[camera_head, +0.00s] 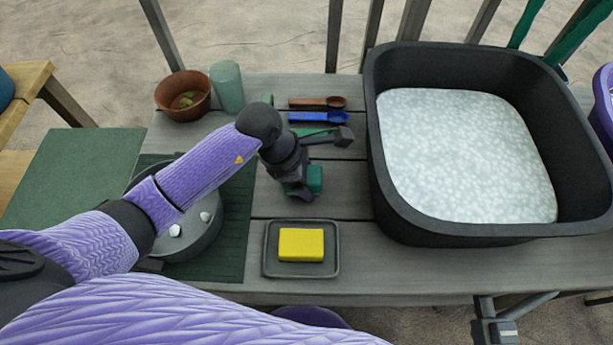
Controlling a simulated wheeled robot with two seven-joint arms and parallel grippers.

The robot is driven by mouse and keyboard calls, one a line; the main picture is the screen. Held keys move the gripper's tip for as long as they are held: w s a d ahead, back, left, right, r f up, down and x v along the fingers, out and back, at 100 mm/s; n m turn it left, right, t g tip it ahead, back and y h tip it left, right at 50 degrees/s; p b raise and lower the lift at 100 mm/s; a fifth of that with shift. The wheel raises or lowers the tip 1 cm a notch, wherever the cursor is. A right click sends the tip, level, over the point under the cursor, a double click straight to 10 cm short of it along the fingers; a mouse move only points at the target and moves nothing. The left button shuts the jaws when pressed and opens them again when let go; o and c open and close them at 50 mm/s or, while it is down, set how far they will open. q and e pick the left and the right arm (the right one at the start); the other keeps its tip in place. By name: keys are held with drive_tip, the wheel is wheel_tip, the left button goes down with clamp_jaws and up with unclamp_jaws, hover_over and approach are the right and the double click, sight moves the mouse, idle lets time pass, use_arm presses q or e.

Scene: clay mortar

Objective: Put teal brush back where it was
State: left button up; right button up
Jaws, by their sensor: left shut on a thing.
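My left gripper (302,190) reaches in from the left over the grey wooden table and points down behind the small tray. It is shut on the teal brush (315,179). Only a small teal block of the brush shows beside the dark fingers; the gripper hides the rest. I cannot tell whether the brush touches the table. My right gripper is not in view.
A brown spoon (318,102) and a blue spoon (318,117) lie behind the gripper. A yellow sponge (301,245) sits in a dark tray (271,262). A large black tub (390,185) stands right; a terracotta pot (170,99) and teal cup (227,88) stand back left.

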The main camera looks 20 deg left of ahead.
use_arm(q)
drive_tip(key=o, duration=0.9)
drive_tip(key=shift+f, duration=0.2)
drive_tip(key=o, duration=0.4)
drive_tip(key=shift+r, duration=0.1)
drive_tip(key=shift+r, duration=0.3)
drive_tip(key=p+v, duration=0.4)
drive_tip(key=v, duration=0.7)
drive_tip(key=shift+s+a+r, duration=0.1)
drive_tip(key=shift+a+r, duration=0.05)
drive_tip(key=shift+r, duration=0.15)
